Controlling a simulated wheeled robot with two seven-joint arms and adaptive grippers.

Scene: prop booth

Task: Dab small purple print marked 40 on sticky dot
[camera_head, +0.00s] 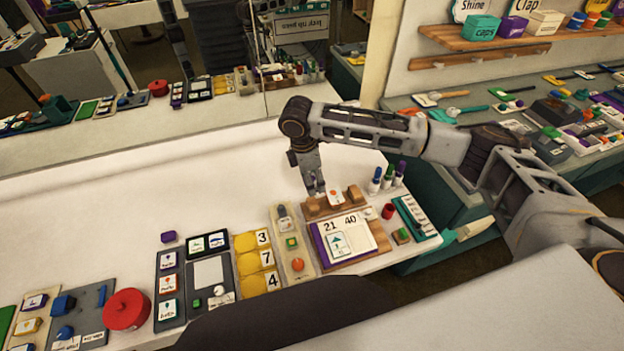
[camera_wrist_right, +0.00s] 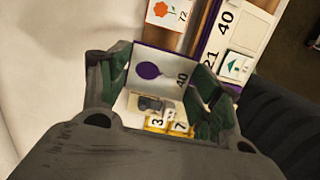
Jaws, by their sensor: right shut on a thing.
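My right gripper (camera_head: 316,190) is above the wooden rack at the table's right part, pointing down. In the right wrist view its green-padded fingers (camera_wrist_right: 160,85) are shut on the small purple print (camera_wrist_right: 150,71), a white card with a purple shape and the number 40. The print is clear of the table and hardly shows in the head view. A beige strip (camera_head: 279,214) left of the board carries a grey device, a green square and an orange round spot (camera_head: 298,265). I cannot tell which of these is the sticky dot. My left gripper is not in view.
A board (camera_head: 375,229) marked 21 and 40 holds a teal print (camera_head: 338,243). A flower print marked 72 (camera_wrist_right: 167,13) stands in the rack (camera_head: 311,208). Bottles (camera_head: 375,181) stand behind right. Yellow number tiles (camera_head: 245,243) lie left. The table's back is clear.

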